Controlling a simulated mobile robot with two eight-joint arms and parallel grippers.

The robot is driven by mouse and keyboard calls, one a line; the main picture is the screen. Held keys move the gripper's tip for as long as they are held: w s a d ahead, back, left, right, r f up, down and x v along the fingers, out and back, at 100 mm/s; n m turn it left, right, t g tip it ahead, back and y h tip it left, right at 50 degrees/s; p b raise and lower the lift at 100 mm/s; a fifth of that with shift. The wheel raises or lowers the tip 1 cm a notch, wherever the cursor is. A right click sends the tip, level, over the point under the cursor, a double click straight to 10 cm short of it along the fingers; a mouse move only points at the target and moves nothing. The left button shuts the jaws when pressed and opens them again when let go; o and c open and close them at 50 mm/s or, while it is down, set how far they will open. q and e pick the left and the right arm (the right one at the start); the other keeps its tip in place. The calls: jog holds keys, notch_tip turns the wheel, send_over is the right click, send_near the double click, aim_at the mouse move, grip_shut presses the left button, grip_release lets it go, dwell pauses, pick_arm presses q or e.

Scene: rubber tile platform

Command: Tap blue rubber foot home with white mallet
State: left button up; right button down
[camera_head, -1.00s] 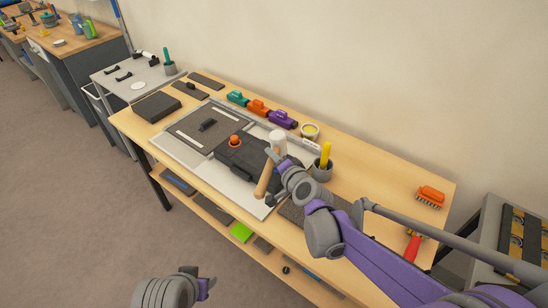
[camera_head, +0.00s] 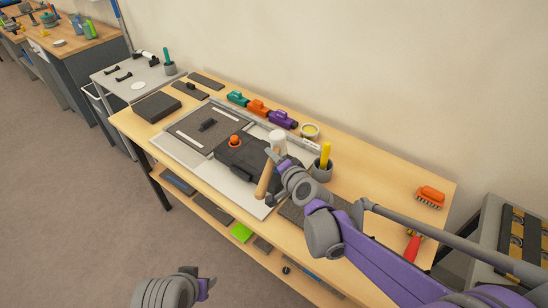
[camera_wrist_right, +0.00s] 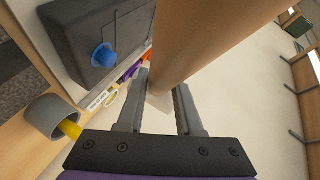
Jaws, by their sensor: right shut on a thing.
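The mallet has a white head (camera_head: 278,142) and a pale wooden handle (camera_head: 264,183). My right gripper (camera_head: 272,176) is shut on the handle, and the mallet stands nearly upright, head up, over the right part of the dark block (camera_head: 232,156). In the right wrist view the handle (camera_wrist_right: 185,40) passes between the fingers of my right gripper (camera_wrist_right: 158,105). The blue rubber foot (camera_wrist_right: 103,55) shows there on the dark block (camera_wrist_right: 75,25), apart from the mallet. I cannot make it out in the head view. My left gripper (camera_head: 200,281) is low at the bottom, away from the table; its jaws are unclear.
An orange knob (camera_head: 235,141) sits on the block's left part. A grey cup (camera_head: 322,171) with a yellow handle stands right of the mallet. Teal, orange and purple tools (camera_head: 283,119) line the back. An orange brush (camera_head: 431,195) lies on clear tabletop at right.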

dwell(0.3)
jog(key=s+r+p, duration=0.1)
jog(key=s+r, duration=0.4)
jog(key=s, duration=0.7)
jog(key=shift+p, duration=0.4)
dwell(1.4)
